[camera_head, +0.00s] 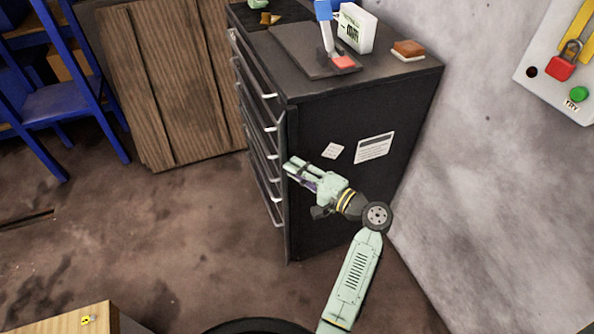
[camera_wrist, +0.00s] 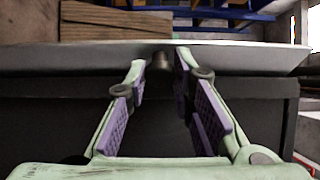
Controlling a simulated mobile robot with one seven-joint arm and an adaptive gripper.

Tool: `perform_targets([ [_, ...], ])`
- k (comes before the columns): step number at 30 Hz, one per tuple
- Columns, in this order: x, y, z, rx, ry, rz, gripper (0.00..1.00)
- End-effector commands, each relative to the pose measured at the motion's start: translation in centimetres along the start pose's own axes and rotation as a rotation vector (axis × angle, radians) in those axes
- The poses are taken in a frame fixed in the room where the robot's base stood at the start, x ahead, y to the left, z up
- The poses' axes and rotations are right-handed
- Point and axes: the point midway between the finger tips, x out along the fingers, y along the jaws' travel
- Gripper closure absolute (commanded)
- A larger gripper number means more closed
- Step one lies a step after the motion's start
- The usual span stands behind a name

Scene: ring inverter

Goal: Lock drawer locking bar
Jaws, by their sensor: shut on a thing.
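The dark drawer cabinet (camera_head: 335,205) stands by the wall, with several drawers stacked on its left face. The locking bar (camera_head: 285,225) is a narrow upright strip along the cabinet's near front edge. In the wrist view a pale grey strip (camera_wrist: 85,58), seemingly this bar, crosses the picture. My gripper (camera_head: 289,167) reaches the bar from the right, beside the cabinet's side panel. In the wrist view my gripper (camera_wrist: 161,68) has its purple-padded fingers shut on a small dark knob (camera_wrist: 162,60) at the bar. The exact contact is hard to see, and the latch is not clear.
The cabinet top carries a dark mat (camera_head: 300,52), a white box (camera_head: 357,28) and a brown block (camera_head: 408,48). Wooden boards (camera_head: 165,80) and a blue frame (camera_head: 70,100) stand at left. A red padlock (camera_head: 562,67) hangs on the wall panel. Floor before the drawers is clear.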

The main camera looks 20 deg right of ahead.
Motion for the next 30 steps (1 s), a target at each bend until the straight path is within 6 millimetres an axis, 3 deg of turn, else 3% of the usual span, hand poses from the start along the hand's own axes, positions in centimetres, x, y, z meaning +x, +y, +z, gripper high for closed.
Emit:
perform_targets([
  [11,0.3,-0.2,0.9,0.002,0.123,-0.001,1.00],
  [30,2.2,-0.2,3.1,-0.001,0.685,0.000,1.00],
])
